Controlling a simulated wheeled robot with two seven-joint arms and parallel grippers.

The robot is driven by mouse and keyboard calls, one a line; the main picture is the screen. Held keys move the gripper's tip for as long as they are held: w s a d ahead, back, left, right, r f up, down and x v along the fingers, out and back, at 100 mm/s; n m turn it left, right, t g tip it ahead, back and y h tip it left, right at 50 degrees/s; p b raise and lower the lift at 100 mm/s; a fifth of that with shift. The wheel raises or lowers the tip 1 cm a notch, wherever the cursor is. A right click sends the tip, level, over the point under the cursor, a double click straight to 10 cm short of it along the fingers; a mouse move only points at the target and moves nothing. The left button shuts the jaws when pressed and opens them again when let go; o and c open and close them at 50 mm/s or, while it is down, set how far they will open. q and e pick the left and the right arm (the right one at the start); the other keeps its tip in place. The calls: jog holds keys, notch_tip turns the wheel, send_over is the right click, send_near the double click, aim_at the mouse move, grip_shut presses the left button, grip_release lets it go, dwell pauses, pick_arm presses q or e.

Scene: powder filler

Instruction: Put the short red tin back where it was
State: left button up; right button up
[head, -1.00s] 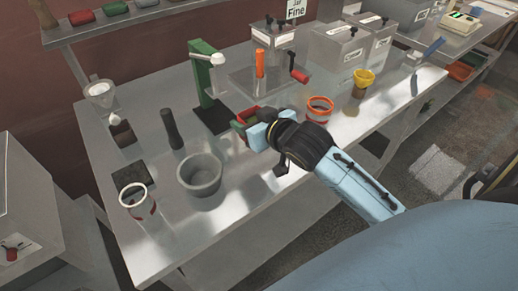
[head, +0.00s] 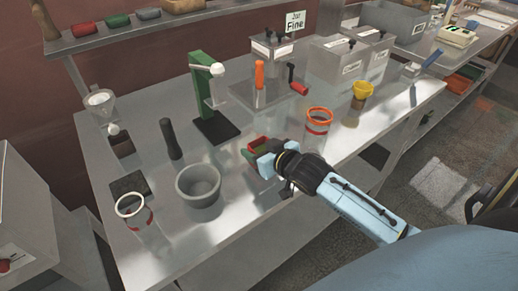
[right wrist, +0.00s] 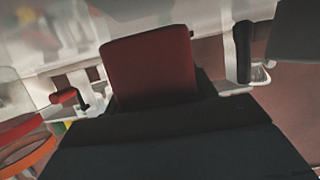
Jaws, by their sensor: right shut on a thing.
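My right gripper (head: 266,158) is shut on a short red tin (head: 257,144) over the middle of the steel table (head: 245,205). In the head view the tin shows red on top with a greenish side, and the gripper partly hides it. In the right wrist view the tin (right wrist: 148,65) is a dark red block between the dark jaws. I cannot tell how high it is above the table. My left gripper is not in view.
A grey bowl (head: 199,186) and a red-banded jar (head: 134,211) stand left of the gripper. A green press (head: 205,90) is behind it. An orange-rimmed jar (head: 318,122) stands to the right. A back shelf (head: 68,43) holds a red block (head: 88,25) and others.

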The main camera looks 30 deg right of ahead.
jog(key=shift+f, duration=0.5)
jog(key=o, duration=1)
jog(key=shift+s+f, duration=0.1)
jog(key=shift+f, duration=0.05)
jog(key=shift+c, duration=0.2)
jog(key=shift+o, duration=1)
jog(key=shift+s+a+f, duration=0.1)
jog(key=r+p+v, duration=0.1)
jog(key=v, duration=1.1)
jog(key=shift+w+r, duration=0.25)
jog(key=shift+r, duration=0.05)
